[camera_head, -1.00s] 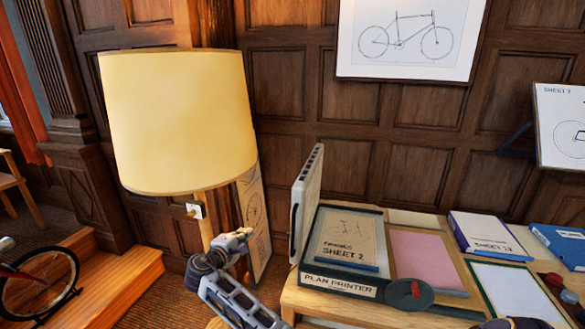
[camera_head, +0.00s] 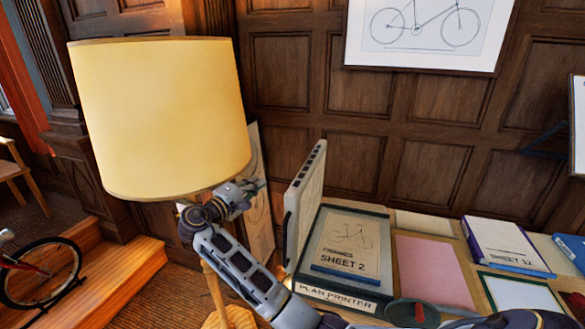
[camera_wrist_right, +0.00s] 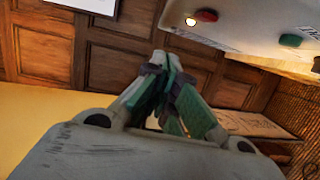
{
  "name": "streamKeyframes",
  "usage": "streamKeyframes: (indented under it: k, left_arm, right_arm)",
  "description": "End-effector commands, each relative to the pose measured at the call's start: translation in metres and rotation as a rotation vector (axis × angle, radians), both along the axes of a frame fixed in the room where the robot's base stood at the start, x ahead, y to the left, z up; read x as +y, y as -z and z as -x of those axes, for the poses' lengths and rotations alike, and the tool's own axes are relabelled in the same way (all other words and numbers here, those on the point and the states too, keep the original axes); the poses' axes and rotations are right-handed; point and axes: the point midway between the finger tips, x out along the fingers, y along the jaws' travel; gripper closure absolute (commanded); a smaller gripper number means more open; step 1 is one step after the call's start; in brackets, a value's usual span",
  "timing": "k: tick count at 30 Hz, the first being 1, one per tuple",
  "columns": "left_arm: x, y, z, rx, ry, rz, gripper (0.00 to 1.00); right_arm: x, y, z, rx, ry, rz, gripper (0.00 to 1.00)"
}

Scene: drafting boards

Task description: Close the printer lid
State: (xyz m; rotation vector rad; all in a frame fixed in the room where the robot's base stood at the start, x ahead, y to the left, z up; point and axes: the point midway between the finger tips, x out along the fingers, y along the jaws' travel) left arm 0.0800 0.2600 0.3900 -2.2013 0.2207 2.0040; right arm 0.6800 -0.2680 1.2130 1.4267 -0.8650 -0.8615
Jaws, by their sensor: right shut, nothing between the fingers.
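The printer lid (camera_head: 304,205) stands upright on the left side of the plan printer (camera_head: 335,297), hinged open. A sheet marked SHEET 2 (camera_head: 346,240) lies in the open printer bed. My right arm reaches across the front of the printer from the bottom right. My right gripper (camera_head: 254,187) is shut and empty, to the left of the lid, on its outer side, with a gap visible between them. The gripper also shows in the right wrist view (camera_wrist_right: 172,105), below a pale panel with red and green buttons, apparently part of the printer. My left gripper is out of view.
A big yellow lampshade (camera_head: 160,120) stands close to the left of my right gripper. A panelled wall closes the back.

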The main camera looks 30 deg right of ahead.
Motion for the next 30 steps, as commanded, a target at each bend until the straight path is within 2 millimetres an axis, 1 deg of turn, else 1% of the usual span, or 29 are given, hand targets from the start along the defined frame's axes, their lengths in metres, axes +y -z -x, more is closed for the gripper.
streamKeyframes:
  k: [7,20,25,30]
  left_arm:
    - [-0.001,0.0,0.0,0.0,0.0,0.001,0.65]
    - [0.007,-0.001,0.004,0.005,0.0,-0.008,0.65]
    - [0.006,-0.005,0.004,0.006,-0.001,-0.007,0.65]
    - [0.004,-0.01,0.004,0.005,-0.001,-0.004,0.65]
  right_arm:
    - [0.001,-0.004,0.002,-0.007,0.005,0.0,1.0]
    - [-0.002,-0.005,0.0,-0.006,0.005,0.001,1.0]
    - [-0.012,-0.005,-0.004,-0.006,0.005,0.0,1.0]
    - [-0.028,-0.006,-0.012,-0.007,0.006,0.002,1.0]
